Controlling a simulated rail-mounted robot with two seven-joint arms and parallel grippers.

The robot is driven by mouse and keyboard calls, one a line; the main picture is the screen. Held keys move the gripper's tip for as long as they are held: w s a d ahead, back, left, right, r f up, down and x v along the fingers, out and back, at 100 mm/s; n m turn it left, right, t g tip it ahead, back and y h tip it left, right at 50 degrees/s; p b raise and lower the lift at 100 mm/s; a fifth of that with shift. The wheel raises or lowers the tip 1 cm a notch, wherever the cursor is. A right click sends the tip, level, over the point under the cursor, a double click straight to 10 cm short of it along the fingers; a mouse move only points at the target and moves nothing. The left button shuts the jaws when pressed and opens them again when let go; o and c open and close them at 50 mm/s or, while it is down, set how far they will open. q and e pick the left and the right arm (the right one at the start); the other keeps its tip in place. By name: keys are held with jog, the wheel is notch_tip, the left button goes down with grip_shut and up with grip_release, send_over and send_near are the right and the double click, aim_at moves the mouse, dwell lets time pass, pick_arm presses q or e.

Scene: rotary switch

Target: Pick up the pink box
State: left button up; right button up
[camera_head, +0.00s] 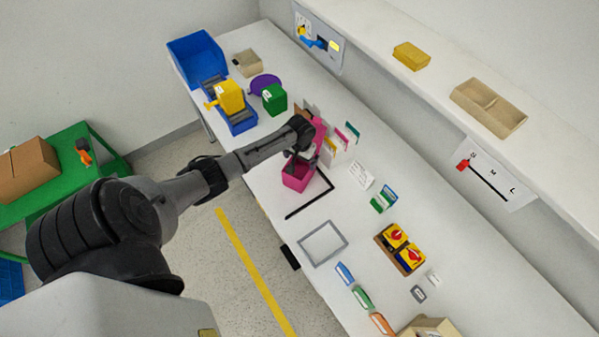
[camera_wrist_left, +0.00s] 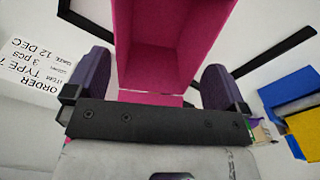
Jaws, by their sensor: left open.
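The pink box (camera_head: 297,178) stands on the white table, inside a black corner outline, and its open inside shows. In the left wrist view the pink box (camera_wrist_left: 172,55) fills the upper middle, with its inside facing the camera. My left gripper (camera_head: 304,160) is at the box in the head view and covers part of it. In the left wrist view my left gripper (camera_wrist_left: 158,88) is open, with one dark finger on each side of the box. I cannot tell whether the fingers touch it. My right gripper is not in view.
A printed order sheet (camera_head: 361,175) and several coloured cards stand beside the box. A green box (camera_head: 274,98) and a blue bin (camera_head: 196,58) are farther back. A grey frame (camera_head: 323,243) and a red-and-yellow switch panel (camera_head: 400,249) lie toward the front. A shelf runs along the right.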

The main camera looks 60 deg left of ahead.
pick_arm(q)
jog(key=shift+f, duration=1.75)
